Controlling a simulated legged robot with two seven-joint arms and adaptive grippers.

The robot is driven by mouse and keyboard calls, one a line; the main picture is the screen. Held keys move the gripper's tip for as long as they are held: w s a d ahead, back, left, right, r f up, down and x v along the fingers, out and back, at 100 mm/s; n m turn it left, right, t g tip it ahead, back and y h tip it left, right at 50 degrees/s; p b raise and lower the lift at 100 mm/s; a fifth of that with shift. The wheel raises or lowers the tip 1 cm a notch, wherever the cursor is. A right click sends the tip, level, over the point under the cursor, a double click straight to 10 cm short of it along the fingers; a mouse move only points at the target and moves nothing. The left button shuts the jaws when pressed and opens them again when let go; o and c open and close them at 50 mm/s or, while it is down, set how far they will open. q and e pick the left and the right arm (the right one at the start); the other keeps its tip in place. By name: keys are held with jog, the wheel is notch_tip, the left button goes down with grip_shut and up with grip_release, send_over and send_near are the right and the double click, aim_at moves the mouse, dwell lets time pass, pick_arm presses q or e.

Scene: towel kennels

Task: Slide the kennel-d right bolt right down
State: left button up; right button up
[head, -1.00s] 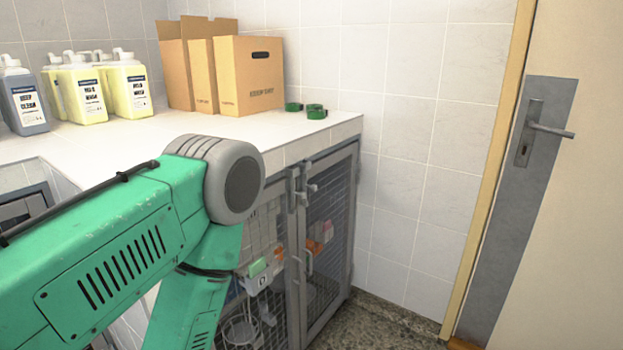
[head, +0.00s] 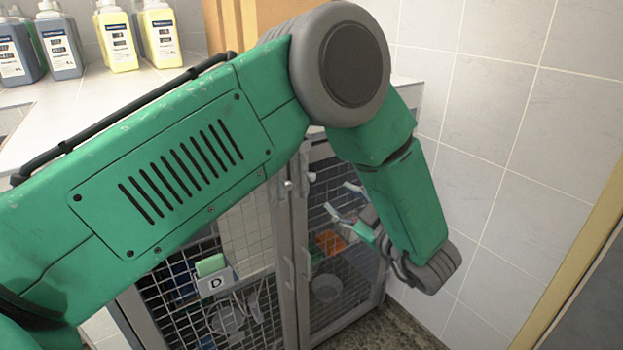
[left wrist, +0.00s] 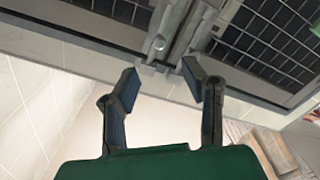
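A grey metal bolt with a round knob (head: 289,184) sits high where the doors meet. A bolt-like fitting with a knob also shows in the left wrist view (left wrist: 157,45). My left gripper (head: 341,200) is open and empty in front of the right door, its fingers pointing left. In the left wrist view the fingertips (left wrist: 162,80) are spread, with the fitting just beyond them; I cannot tell contact. My right gripper is not in view.
A tiled wall (head: 500,130) stands close to the right of my left forearm. Speckled floor (head: 400,325) shows below.

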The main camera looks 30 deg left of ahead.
aim_at(314, 179)
pick_arm(q)
jog(key=b+x, duration=0.1)
jog(key=x, duration=0.4)
jog(key=shift+a, duration=0.3)
jog(key=b+x, duration=0.1)
jog(key=x, duration=0.4)
jog(key=shift+w+a+r, duration=0.1)
jog(key=shift+w, duration=0.2)
jog(key=shift+x, duration=0.8)
jog(key=shift+s, duration=0.15)
jog(key=c, duration=0.8)
jog(key=shift+d, duration=0.25)
grip_shut()
